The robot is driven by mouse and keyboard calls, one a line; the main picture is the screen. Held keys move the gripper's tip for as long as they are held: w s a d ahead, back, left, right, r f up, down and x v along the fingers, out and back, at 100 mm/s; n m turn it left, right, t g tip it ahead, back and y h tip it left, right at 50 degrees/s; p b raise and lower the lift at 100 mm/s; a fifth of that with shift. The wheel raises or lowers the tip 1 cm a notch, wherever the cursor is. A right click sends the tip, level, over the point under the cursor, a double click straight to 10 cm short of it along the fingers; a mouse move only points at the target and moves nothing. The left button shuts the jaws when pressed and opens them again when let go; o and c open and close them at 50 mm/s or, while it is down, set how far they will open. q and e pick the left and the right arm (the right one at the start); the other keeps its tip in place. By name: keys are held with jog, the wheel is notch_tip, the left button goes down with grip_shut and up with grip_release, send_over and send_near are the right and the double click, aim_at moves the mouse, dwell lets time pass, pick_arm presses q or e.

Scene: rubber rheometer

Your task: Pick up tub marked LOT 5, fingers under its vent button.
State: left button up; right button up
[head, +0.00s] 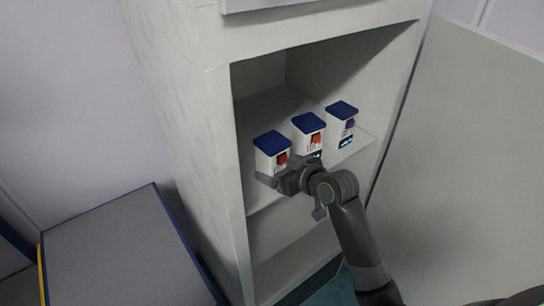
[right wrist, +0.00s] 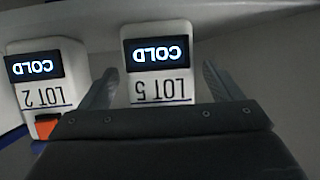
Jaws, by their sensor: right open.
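Three white tubs with blue lids stand in a row in an open cabinet. The LOT 5 tub (right wrist: 158,65) is upside down in the right wrist view, with a lit COLD display. It appears to be the leftmost tub (head: 263,161) in the head view, which has a red vent button (head: 282,158). In the right wrist view its button is hidden behind my gripper body. My right gripper (right wrist: 160,75) is open, with one finger to each side of the LOT 5 tub. In the head view my right gripper (head: 281,175) is in front of that tub. My left gripper is not in view.
The LOT 2 tub (right wrist: 40,75), with an orange button (right wrist: 46,126), stands close beside LOT 5. A tub with a purple button (head: 342,128) stands at the right of the shelf (head: 362,142). Cabinet walls bound the sides. A grey-topped surface (head: 115,250) is at lower left.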

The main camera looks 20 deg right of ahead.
jog(key=shift+w+a+f, duration=0.1)
jog(key=shift+w, duration=0.1)
jog(key=shift+c, duration=0.2)
jog(key=c, duration=1.2)
